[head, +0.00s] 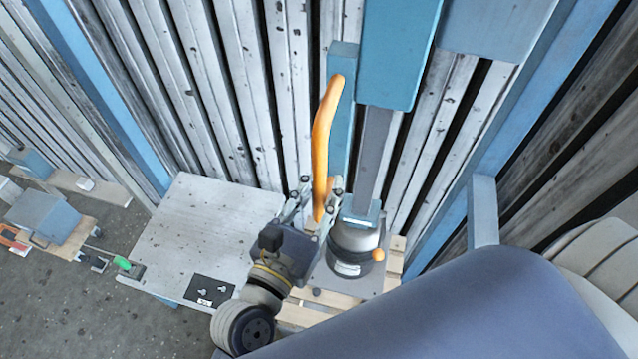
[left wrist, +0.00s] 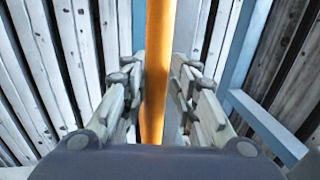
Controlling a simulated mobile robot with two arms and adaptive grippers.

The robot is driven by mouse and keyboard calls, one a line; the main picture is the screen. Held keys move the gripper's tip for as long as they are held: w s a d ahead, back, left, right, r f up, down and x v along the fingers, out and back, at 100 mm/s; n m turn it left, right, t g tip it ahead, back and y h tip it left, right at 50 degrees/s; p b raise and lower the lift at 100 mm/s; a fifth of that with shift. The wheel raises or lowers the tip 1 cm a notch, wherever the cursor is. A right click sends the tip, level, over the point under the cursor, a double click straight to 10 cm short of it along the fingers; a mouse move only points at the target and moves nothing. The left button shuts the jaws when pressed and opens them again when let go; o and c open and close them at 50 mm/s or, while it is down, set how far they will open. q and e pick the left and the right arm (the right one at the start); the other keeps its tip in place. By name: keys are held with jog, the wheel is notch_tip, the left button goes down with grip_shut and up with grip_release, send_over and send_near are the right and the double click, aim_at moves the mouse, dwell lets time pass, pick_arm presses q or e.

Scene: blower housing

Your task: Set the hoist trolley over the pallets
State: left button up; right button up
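An upright orange handle (head: 325,130) stands beside a blue post (head: 342,120) near the ribbed wall. I cannot tell for certain which part is the hoist trolley; a large blue housing (head: 395,50) with a grey column below it hangs behind the handle. My left gripper (head: 320,195) has its fingers on both sides of the handle's lower part and appears closed on it. The handle (left wrist: 158,70) also runs between the fingers in the left wrist view. A wooden pallet (head: 300,316) lies below, partly hidden by my arm. My right gripper is not seen.
A grey round unit (head: 354,248) with an orange knob stands at the column's foot, close to my left gripper. A pale metal plate (head: 200,235) lies to the left. Blue frame posts (head: 115,85) stand along the wall. Boxes (head: 43,215) on wood lie far left.

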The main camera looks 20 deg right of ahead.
pick_arm(q)
jog(key=shift+o, duration=0.2)
jog(key=shift+s+a+r, duration=0.1)
jog(key=shift+s+r, duration=0.1)
jog(key=shift+s, duration=0.05)
jog(key=v, duration=1.2)
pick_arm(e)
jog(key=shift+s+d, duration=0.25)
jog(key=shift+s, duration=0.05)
pick_arm(q)
jog(key=shift+w+f, duration=0.1)
jog(key=shift+f, duration=0.15)
